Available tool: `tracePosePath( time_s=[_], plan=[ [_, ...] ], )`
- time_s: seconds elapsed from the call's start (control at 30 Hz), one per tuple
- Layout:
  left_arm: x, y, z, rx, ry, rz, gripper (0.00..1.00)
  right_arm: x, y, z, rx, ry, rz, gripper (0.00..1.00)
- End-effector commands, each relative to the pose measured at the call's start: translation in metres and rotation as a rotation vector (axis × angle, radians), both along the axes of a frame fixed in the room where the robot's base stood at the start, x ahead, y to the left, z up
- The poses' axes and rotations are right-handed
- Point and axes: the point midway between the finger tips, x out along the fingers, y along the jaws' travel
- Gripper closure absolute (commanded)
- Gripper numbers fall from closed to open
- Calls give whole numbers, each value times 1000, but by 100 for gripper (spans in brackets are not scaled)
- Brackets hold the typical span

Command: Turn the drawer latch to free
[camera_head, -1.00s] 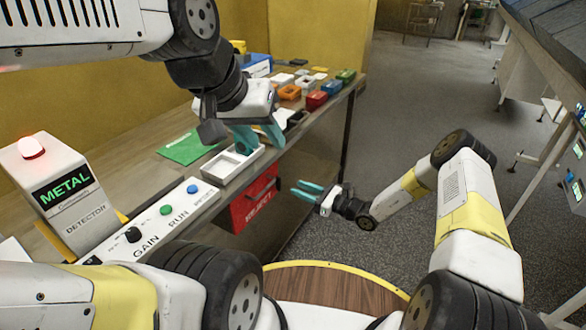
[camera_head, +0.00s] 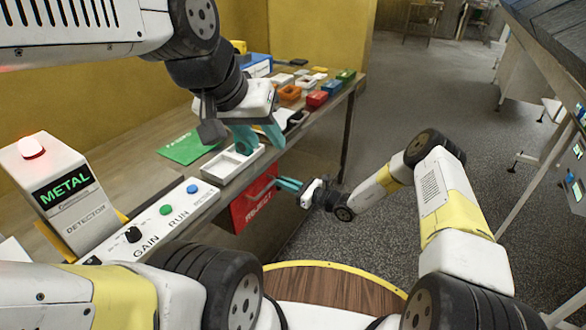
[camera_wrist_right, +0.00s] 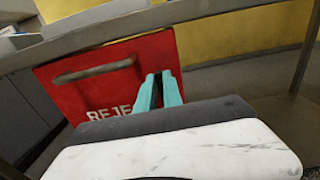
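The red REJECT drawer front (camera_head: 250,206) is set in the side of the bench, below the top; it also shows in the right wrist view (camera_wrist_right: 75,95), with a dark bar handle (camera_wrist_right: 95,70). My right gripper (camera_head: 280,182) is at the right edge of this front. In the right wrist view its teal fingers (camera_wrist_right: 158,76) are close together, with a narrow dark strip between them. I cannot tell whether that strip is the latch or shadow; no latch shows clearly. My left gripper (camera_head: 258,148) is open and empty above the white tray (camera_head: 222,170).
The metal detector (camera_head: 62,195) and its panel with knob and buttons (camera_head: 165,222) stand on the near bench. A green card (camera_head: 188,148) and several small coloured boxes lie farther back. A round wooden top (camera_head: 335,285) is in front of me.

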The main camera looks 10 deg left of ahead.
Motion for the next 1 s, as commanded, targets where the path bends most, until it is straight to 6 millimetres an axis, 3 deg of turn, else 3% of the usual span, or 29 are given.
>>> tracePosePath(
  time_s=[0.47,1.0],
  plan=[
    [0,0,0,0,0,0,64,-1,0,0,-16,-43,0,100],
    [0,0,0,0,0,0,64,-7,2,-2,-160,-441,-2,100]
  ],
)
